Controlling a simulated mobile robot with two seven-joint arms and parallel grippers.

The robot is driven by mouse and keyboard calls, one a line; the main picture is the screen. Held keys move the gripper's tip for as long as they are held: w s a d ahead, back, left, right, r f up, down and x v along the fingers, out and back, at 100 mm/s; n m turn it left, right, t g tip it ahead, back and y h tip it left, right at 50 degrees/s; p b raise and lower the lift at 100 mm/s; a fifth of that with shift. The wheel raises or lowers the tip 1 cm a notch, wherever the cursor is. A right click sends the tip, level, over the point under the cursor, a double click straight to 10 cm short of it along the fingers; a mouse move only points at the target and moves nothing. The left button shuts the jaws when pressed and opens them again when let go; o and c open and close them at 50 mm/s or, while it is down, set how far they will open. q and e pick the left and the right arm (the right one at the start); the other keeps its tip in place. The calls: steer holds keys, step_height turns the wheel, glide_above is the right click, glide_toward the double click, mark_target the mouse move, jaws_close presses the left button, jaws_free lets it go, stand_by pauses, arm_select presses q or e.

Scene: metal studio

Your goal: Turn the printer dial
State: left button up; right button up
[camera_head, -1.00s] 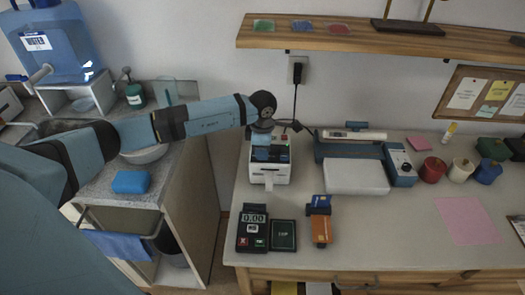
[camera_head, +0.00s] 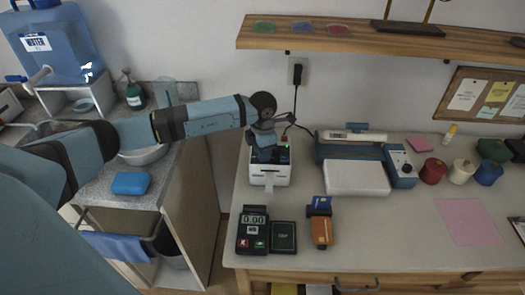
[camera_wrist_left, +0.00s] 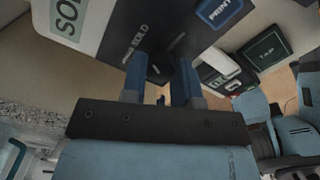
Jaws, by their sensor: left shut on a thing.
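The white printer (camera_head: 270,176) stands on the desk with a paper strip coming out of its front. Its dark top panel shows in the left wrist view (camera_wrist_left: 145,28) with printed words and a blue PRINT button (camera_wrist_left: 222,9). The dark dial (camera_wrist_left: 159,73) is between the fingers of my left gripper (camera_wrist_left: 160,85), which is shut on it. In the head view my left gripper (camera_head: 264,150) reaches down onto the printer top and hides the dial. My right gripper is not in view.
A card reader (camera_head: 252,230) and a dark TAP pad (camera_head: 284,236) lie in front of the printer. An orange and blue item (camera_head: 320,222) lies beside them. A blue sealing machine (camera_head: 402,165) is to the right. A shelf (camera_head: 380,43) hangs above.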

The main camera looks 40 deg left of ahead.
arm_select(q)
steer(key=o, duration=0.9)
step_height(320, 180, up, 14)
steer(key=shift+f, duration=0.1)
stand_by(0.6)
